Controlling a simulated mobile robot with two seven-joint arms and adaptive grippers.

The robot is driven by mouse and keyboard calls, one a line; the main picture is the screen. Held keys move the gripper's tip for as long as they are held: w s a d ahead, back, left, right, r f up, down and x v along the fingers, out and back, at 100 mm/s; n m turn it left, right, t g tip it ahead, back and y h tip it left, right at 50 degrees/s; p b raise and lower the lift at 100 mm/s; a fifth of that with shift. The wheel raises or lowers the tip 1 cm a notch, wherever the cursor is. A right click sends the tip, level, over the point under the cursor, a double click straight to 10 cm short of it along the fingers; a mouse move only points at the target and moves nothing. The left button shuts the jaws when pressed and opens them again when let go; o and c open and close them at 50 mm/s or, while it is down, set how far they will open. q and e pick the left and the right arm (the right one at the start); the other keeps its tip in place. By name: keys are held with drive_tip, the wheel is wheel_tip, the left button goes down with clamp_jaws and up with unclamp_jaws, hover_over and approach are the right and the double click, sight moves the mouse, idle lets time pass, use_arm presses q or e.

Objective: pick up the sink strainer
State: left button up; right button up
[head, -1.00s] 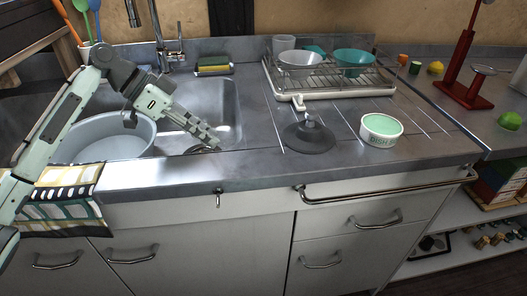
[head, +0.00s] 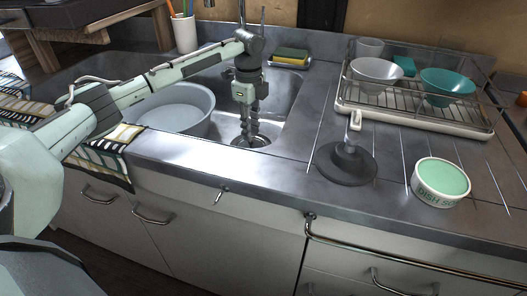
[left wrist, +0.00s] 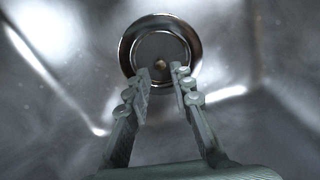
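The sink strainer (left wrist: 160,52) is a round metal disc with a shiny rim and a small central knob, at the bottom of the sink. In the head view the strainer (head: 256,141) is partly hidden by my left gripper. My left gripper (head: 249,136) points down into the sink above it. In the left wrist view the left gripper (left wrist: 162,78) has its fingers apart, with the knob showing between and just beyond the tips. Nothing is held. I cannot tell whether a finger touches the strainer. My right gripper is not in view.
A grey basin (head: 178,108) stands in the sink, left of the gripper. A sponge (head: 291,56) lies behind the sink. A dark plunger-like stopper (head: 343,164), a dish soap tub (head: 440,182) and a dish rack (head: 415,115) stand on the counter to the right.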

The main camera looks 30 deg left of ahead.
sight(251, 148)
use_arm(q)
wheel_tip(251, 148, down, 7)
drive_tip(key=shift+a+f, duration=0.15)
drive_tip(key=shift+c, duration=0.3)
clamp_jaws()
